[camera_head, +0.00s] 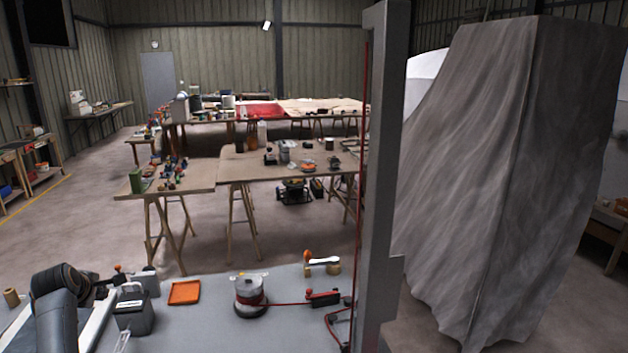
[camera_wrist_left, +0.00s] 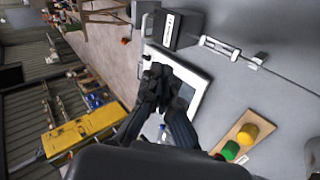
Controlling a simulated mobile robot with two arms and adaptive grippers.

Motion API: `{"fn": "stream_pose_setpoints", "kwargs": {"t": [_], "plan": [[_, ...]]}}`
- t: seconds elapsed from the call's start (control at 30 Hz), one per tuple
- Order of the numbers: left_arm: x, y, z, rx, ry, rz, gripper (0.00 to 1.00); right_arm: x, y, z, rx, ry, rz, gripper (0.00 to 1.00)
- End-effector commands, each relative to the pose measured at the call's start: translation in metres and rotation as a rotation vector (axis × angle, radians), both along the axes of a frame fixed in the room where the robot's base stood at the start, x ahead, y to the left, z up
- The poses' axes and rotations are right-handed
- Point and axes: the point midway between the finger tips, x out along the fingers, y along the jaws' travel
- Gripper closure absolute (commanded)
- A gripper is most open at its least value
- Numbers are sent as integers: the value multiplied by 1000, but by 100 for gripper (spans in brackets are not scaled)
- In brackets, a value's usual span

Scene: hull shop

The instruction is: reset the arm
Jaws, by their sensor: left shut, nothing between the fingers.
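My left gripper (camera_wrist_left: 160,85) shows in the left wrist view with its dark fingers together and nothing between them. It is over the near bench, in front of a white-framed flat panel (camera_wrist_left: 197,92). In the head view my dark left arm comes in at the lower left, over the left end of the grey bench top (camera_head: 210,325). My right gripper is in neither view.
On the bench are a dark box with a handle (camera_head: 133,312), an orange tray (camera_head: 184,292), a round winch-like drum (camera_head: 250,296) and a red clamp (camera_head: 323,297). A grey post (camera_head: 380,180) rises at its right. A yellow case (camera_wrist_left: 82,132) lies beyond the gripper.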

Motion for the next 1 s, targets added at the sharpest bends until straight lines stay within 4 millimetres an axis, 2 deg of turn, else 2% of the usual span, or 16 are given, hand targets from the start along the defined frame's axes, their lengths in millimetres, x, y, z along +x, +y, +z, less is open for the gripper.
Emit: {"fn": "stream_pose_setpoints", "kwargs": {"t": [0.27, 0.37, 0.47, 0.6, 0.73, 0.83, 1.0], "plan": [[-42, -25, -47, 191, 136, -154, 100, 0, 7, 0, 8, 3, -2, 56], [-65, -41, -68, 279, 202, -243, 100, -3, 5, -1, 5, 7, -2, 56], [-98, -68, -95, 387, 287, -376, 100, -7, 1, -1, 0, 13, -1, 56], [-163, -124, -135, 542, 415, -632, 100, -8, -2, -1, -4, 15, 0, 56], [-233, -182, -161, 648, 504, -891, 100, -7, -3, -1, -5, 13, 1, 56], [-283, -220, -170, 701, 541, -1066, 100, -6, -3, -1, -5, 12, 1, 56], [-342, -262, -172, 739, 563, -1268, 100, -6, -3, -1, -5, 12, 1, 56]]}}
